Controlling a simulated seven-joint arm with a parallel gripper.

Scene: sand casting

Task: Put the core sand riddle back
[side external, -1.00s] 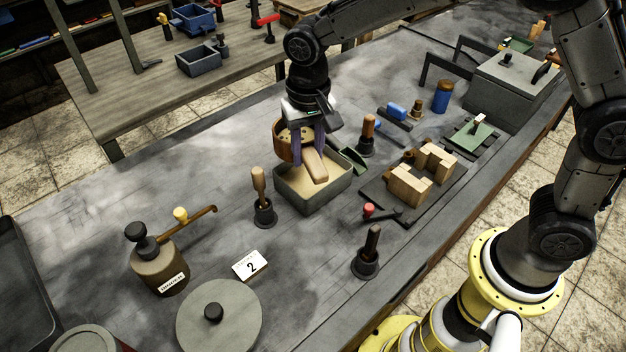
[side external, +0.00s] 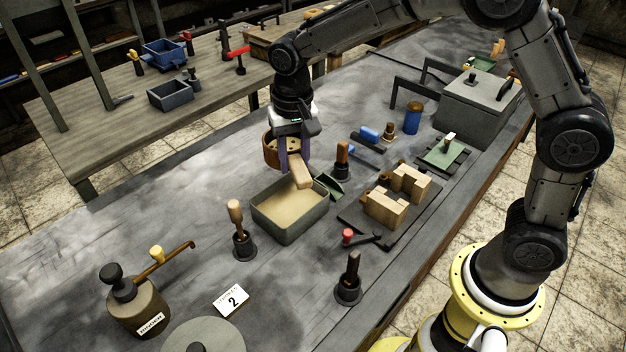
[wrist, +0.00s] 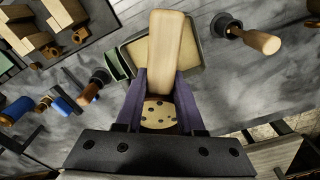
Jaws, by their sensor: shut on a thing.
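The core sand riddle has a round wooden rim with a perforated disc (side external: 270,152) and a pale wooden handle (side external: 302,176). My gripper (side external: 294,164) is shut on it, with its purple fingers at the handle. The riddle is beyond the far rim of the grey sand tray (side external: 291,231), and the handle end overlaps that rim in the side view. I cannot tell its exact height. In the wrist view the handle (wrist: 165,40) points away from my gripper (wrist: 161,88) over the tray, with the perforated disc (wrist: 158,114) between the fingers.
Another handled tool (side external: 238,225) stands left. Wooden core box blocks (side external: 398,198) sit on a dark board at right. The bench's left part beyond the tray is clear.

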